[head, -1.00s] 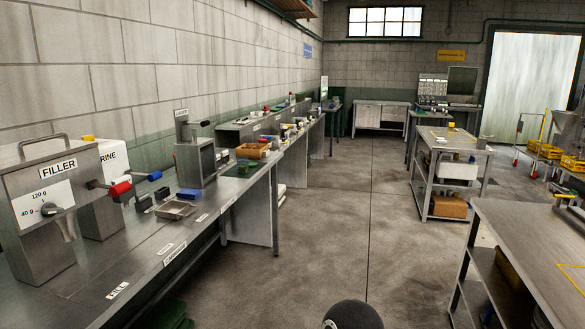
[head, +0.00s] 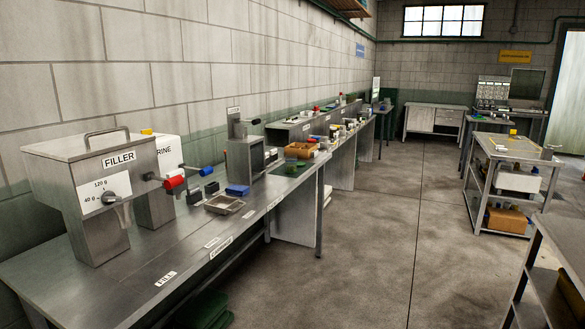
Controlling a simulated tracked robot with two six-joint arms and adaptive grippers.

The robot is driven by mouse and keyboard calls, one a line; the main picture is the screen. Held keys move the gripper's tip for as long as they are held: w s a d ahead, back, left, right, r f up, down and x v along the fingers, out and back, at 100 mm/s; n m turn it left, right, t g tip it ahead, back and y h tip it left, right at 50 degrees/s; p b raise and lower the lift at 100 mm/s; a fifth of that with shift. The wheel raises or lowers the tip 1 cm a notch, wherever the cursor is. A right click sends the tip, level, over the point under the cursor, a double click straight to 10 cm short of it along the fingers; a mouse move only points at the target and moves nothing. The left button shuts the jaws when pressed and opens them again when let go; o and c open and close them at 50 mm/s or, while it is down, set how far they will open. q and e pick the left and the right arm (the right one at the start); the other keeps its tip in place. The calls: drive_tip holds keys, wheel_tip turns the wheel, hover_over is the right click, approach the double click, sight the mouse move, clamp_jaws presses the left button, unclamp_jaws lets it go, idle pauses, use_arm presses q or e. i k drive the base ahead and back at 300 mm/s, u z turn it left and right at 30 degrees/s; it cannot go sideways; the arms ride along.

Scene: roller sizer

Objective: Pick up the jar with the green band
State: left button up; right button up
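I cannot make out a jar with a green band in the head view. A long steel bench (head: 190,262) runs along the left wall, with a filler machine (head: 85,195) at its near end. Small items farther along the bench are too small to tell apart. Neither of my grippers is in view.
A metal tray (head: 224,205) and a blue block (head: 237,190) lie on the bench. A steel cart (head: 510,148) stands at right, and another steel table (head: 563,246) at the near right edge. The concrete floor (head: 385,245) between them is clear.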

sight(291, 159)
drive_tip(key=z, duration=1)
drive_tip(key=i, duration=5.95)
